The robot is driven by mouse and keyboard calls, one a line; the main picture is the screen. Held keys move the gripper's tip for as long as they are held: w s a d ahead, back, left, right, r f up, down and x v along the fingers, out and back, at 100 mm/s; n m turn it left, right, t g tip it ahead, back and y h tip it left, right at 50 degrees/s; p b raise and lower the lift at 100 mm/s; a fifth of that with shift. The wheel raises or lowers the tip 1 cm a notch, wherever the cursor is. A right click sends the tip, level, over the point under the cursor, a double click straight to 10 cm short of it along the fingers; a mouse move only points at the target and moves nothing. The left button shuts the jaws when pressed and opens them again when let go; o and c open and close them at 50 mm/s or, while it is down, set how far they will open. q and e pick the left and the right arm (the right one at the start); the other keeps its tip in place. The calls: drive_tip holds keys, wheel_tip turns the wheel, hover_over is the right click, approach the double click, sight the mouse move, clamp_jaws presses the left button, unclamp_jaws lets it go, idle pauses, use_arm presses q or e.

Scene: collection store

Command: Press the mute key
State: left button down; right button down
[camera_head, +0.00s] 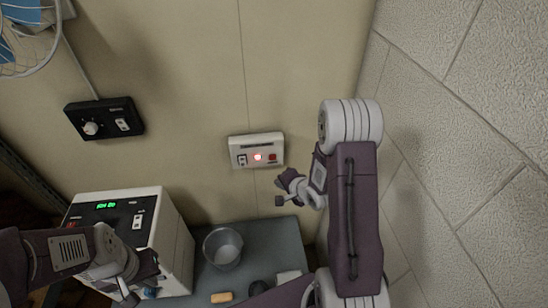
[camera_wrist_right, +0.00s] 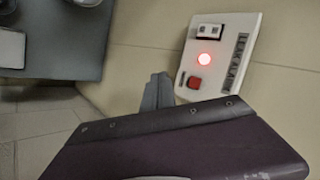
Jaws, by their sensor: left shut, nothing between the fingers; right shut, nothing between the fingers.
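A white alarm panel (camera_head: 240,149) is mounted on the beige wall; the wrist view (camera_wrist_right: 232,72) shows lettering that seems to read "LEAK ALARM". Which one is marked mute is too small to read. In the wrist view the red key (camera_wrist_right: 193,82) lies nearest my gripper. My right gripper (camera_head: 281,190) is shut and empty, just below the panel's right end, apparently apart from it. My left gripper (camera_head: 140,281) is shut and empty in front of the white machine, far from the panel.
A black control box (camera_head: 104,118) with a knob and switch hangs left on the wall. A white machine (camera_head: 176,235) with a green display, a grey bucket (camera_head: 223,247) and an orange item (camera_head: 221,297) stand below. A fan (camera_head: 25,40) is upper left. A block wall (camera_head: 470,150) bounds the right.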

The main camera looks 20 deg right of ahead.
sight(272, 157)
use_arm(q)
drive_tip(key=shift+s+a+r+p, duration=0.1)
drive_tip(key=shift+a+r+p, duration=0.05)
drive_tip(key=shift+r+p, duration=0.4)
drive_tip(key=shift+a+r+p, duration=0.15)
drive_tip(key=shift+r+p, duration=0.35)
drive_tip(key=shift+r, duration=0.05)
use_arm(e)
drive_tip(key=w+d, duration=0.1)
drive_tip(key=w, duration=0.7)
drive_tip(key=shift+d+r, duration=0.2)
drive_tip(key=shift+d, duration=0.05)
drive_tip(key=shift+w, duration=0.1)
idle(0.5)
use_arm(q)
drive_tip(key=shift+r+p, duration=0.4)
use_arm(e)
drive_tip(key=shift+w+d, duration=0.15)
drive_tip(key=shift+w, duration=0.25)
